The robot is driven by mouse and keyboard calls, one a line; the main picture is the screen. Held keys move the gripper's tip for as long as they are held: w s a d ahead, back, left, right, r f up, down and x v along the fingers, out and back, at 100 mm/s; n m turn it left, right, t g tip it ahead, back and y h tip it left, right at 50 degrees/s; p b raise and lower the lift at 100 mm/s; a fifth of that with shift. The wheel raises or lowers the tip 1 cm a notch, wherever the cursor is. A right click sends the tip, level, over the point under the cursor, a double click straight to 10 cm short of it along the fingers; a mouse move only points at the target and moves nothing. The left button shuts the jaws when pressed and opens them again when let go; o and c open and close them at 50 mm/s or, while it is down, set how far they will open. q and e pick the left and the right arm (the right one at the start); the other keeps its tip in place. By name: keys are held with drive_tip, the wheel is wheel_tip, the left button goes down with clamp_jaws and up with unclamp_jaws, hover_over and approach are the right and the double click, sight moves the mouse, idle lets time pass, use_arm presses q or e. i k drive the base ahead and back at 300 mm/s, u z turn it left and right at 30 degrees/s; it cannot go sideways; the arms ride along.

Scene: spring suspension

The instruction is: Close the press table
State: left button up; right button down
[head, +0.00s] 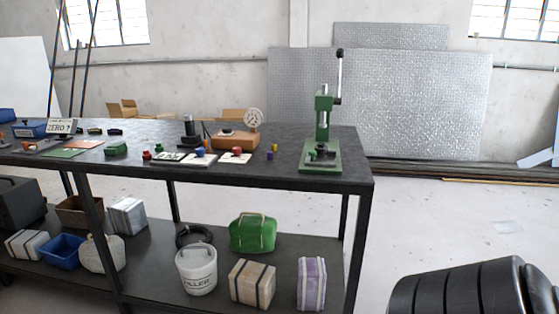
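The green press (322,130) stands at the right end of the dark workbench (345,172). It has a green base, a green column and head, and a lever with a dark knob (340,58) that points upward. A dark round table (320,156) sits low on its base, under the ram. I cannot tell at this size whether that table is open or shut. Neither of my grippers shows in the head view.
The lower shelf holds a green case (253,233) and a white bucket (196,269). Black ribbed shape (460,290) fills the lower right.

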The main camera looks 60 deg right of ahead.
sight(324, 157)
drive_tip(key=z, duration=0.45)
drive_tip(key=i, duration=1.5)
drive_tip(key=z, duration=0.8)
